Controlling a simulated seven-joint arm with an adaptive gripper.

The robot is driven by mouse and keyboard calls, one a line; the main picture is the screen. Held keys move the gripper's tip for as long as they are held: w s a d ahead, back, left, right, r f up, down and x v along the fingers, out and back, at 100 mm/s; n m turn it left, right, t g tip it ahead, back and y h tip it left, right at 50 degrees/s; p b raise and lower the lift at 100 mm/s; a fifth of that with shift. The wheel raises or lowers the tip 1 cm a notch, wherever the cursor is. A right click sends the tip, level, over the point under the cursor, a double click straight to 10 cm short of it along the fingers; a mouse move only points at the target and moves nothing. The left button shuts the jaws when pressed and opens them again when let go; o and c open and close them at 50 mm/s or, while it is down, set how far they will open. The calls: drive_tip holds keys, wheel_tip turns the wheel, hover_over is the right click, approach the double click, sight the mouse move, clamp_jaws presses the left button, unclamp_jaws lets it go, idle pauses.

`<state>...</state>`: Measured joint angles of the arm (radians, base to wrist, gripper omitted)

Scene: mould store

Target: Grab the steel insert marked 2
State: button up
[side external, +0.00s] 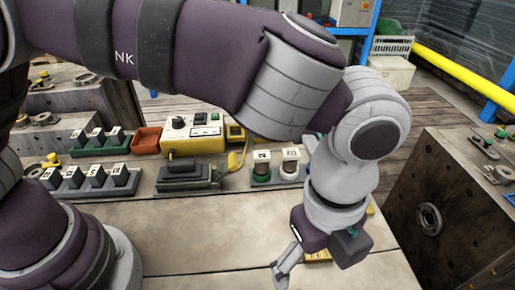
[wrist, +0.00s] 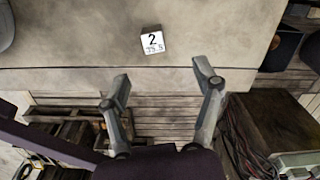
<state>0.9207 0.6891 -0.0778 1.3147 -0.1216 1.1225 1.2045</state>
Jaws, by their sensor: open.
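The steel insert marked 2 (wrist: 152,42) is a small block with a white label on its top, reading 2 with smaller digits below. In the wrist view it stands alone on the pale bench top, near the edge. My gripper (wrist: 163,80) is open and empty, its two fingers spread apart. The insert appears beyond the fingertips, between their lines and nearer the left finger, and is not touched. In the side view my gripper (side external: 283,270) hangs low over the bench front, with one finger clearly visible. I cannot make out the insert there.
Racks of dark labelled blocks (side external: 90,180) stand at the left. A scarred block (side external: 455,210) stands at right. The bench around the insert is clear.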

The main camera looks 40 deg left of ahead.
drive_tip(key=shift+m, duration=0.3)
drive_tip(key=f, duration=0.7)
drive_tip(key=s+f, duration=0.1)
drive_tip(key=f, duration=0.3)
drive_tip(key=shift+c, duration=0.2)
clamp_jaws()
